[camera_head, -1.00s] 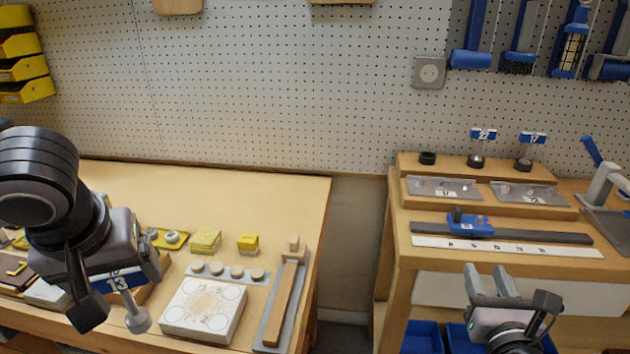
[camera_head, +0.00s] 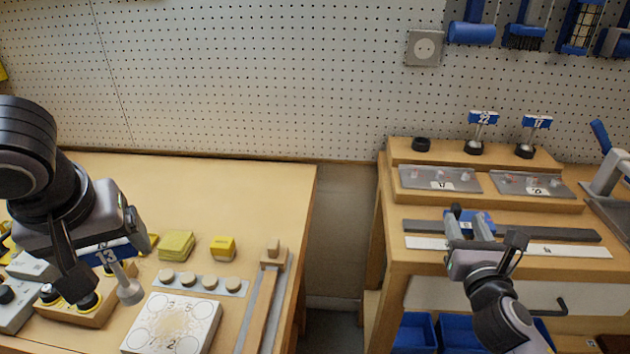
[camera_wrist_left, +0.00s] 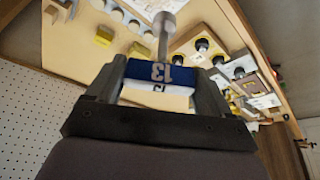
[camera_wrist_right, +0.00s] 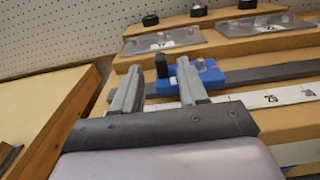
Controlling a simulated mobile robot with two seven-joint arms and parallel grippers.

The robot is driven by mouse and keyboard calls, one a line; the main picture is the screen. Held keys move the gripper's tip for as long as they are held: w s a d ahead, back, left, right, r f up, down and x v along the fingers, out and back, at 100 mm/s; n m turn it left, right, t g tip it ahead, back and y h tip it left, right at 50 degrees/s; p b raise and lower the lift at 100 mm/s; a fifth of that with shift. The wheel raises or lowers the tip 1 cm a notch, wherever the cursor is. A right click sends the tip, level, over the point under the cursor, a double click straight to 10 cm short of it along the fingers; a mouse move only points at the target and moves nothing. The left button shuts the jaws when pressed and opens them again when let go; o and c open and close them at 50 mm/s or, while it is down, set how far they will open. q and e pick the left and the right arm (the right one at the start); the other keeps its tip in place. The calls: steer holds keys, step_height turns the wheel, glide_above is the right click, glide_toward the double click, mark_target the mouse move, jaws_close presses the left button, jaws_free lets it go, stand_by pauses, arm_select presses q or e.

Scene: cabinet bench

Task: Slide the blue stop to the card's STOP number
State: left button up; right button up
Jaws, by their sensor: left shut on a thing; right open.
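The blue stop (camera_head: 484,219) sits on a dark rail (camera_head: 560,233) on the right bench, toward the rail's left end. In the right wrist view the stop (camera_wrist_right: 212,77) shows its black knob (camera_wrist_right: 161,66) between my fingers. My right gripper (camera_wrist_right: 158,78) is open around the knob region; contact cannot be told. A white number scale (camera_head: 570,250) runs along the rail's near side. My left gripper (camera_wrist_left: 160,85) is shut on a blue-and-white number card (camera_wrist_left: 155,72) reading 13, with a grey post and round foot, held above the left bench.
Cards 22 (camera_head: 483,118) and 17 (camera_head: 537,122) stand on the back shelf beside an empty black socket (camera_head: 421,144). Grey trays (camera_head: 440,179) lie before them. A white dial board (camera_head: 172,322) and yellow blocks (camera_head: 222,247) are on the left bench. A gap separates the benches.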

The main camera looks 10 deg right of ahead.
mark_target(456, 203)
steer(key=x, duration=0.8)
steer(key=shift+s, duration=0.1)
jaws_close()
